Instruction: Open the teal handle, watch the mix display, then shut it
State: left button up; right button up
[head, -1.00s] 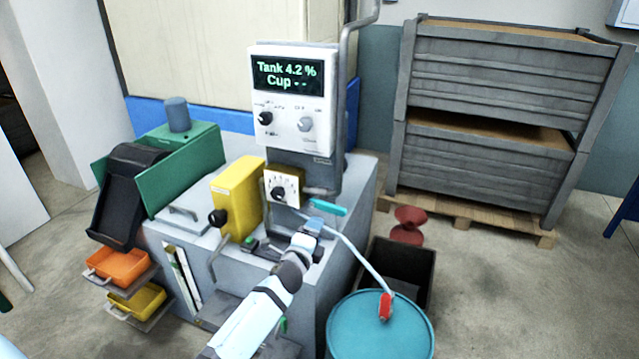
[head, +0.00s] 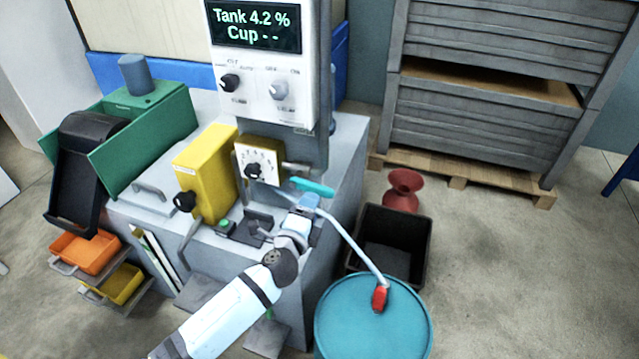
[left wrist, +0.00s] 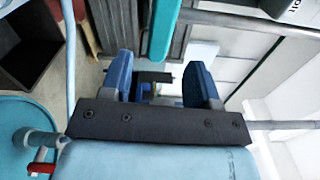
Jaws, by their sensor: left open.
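The teal handle (head: 313,187) is a short bar on the right side of the machine, below the display. It also shows at the top of the left wrist view (left wrist: 164,28). The mix display (head: 255,27) reads "Tank 4.2 %" and "Cup - -". My left gripper (head: 308,202) is just below and in front of the handle in the head view. In the left wrist view its blue fingers (left wrist: 158,65) are apart with nothing held between them. The handle appears beyond the fingertips; whether they touch is unclear. My right gripper is not in view.
A teal drum (head: 374,335) with a red-gripped pipe (head: 350,240) stands at the right front. A yellow box (head: 205,172) is left of the dial (head: 257,165). Floor at right is clear.

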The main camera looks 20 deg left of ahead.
aim_at(317, 193)
pick_arm(q)
jog(key=w, duration=0.8)
jog(key=shift+w, duration=0.45)
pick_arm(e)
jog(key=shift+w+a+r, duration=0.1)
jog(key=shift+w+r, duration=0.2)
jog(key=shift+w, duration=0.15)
pick_arm(q)
grip_shut()
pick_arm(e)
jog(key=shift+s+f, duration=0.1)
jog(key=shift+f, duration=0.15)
